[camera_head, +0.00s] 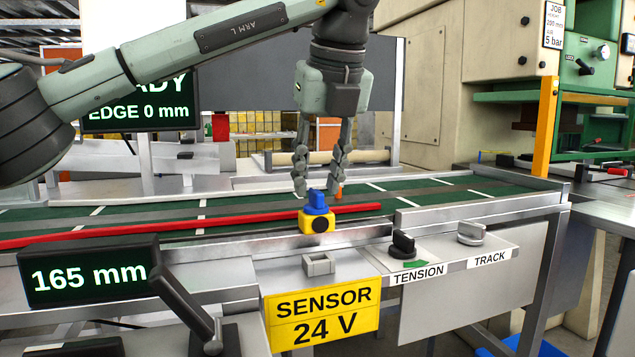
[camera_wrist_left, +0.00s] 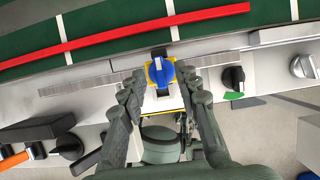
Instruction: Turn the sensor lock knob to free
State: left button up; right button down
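The sensor is a small yellow block with a blue lock knob (camera_head: 317,203) on top, at the front edge of the green conveyor. From above, in the left wrist view, the blue knob (camera_wrist_left: 160,72) shows over its yellow body (camera_wrist_left: 151,79). My left gripper (camera_head: 316,191) points down over the knob, its fingertips apart and close to the knob's top, one to each side in the picture. The left wrist view shows the open fingers (camera_wrist_left: 162,88) with the knob in line with the gap. I cannot tell whether a finger touches it. My right gripper is out of view.
A red rail (camera_head: 190,227) runs along the belt (camera_head: 240,207) beside the sensor. The black tension knob (camera_head: 403,244) and grey track knob (camera_head: 471,233) stand to its right. A 165 mm display (camera_head: 88,276) and a yellow sensor sign (camera_head: 323,314) are in front.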

pick_arm(q)
jog(key=v, duration=1)
jog(key=shift+s+r, duration=0.15)
jog(key=shift+r, duration=0.1)
